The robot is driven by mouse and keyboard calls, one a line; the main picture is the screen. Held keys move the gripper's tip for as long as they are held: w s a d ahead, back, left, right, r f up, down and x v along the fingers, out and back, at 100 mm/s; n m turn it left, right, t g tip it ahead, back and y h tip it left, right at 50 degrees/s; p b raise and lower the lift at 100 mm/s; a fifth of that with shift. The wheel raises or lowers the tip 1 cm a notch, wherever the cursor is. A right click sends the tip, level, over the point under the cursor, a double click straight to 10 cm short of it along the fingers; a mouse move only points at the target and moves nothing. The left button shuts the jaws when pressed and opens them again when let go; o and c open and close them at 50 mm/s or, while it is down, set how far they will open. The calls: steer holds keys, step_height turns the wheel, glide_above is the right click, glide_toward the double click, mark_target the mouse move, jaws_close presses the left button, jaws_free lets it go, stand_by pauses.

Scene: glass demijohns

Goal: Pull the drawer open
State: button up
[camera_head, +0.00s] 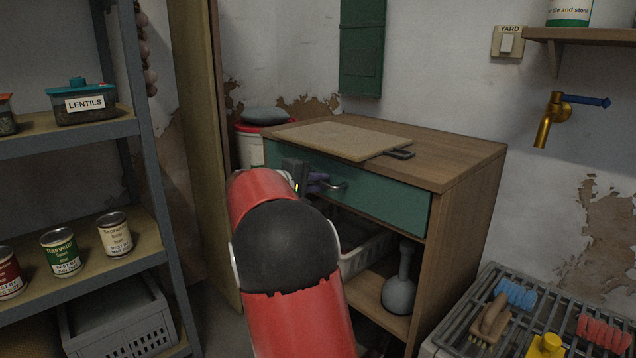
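The drawer (385,200) has a green front and sits under the top of a wooden cabinet (462,190). It looks closed, its front about flush with the cabinet. A grey metal handle (334,184) is fixed on the front. My gripper (314,183) is at the handle's left part, close against the drawer front. My red and black arm reaches up from the bottom and hides part of the drawer and most of the gripper. I cannot tell whether the fingers are shut on the handle.
A cutting board (340,140) lies on the cabinet top. Below the drawer, an open shelf holds a white basket (362,256) and a grey flask (398,294). A metal shelf (70,135) with cans stands left. A slatted rack (465,312) with brushes is at lower right.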

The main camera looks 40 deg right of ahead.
steer(key=shift+a, duration=0.15)
jaws_close()
steer(key=a+f+b+v, duration=0.1)
steer(key=f+b+v, duration=0.2)
steer(key=v, duration=1.8)
steer(key=shift+s+f, duration=0.2)
steer(key=shift+f, duration=0.5)
steer(key=o, duration=0.6)
jaws_free()
steer(key=shift+o, duration=0.2)
steer(key=shift+a, duration=0.1)
steer(key=v, duration=0.7)
steer(key=shift+a+p, duration=0.4)
steer(key=shift+p, duration=0.05)
steer(key=shift+r, duration=0.1)
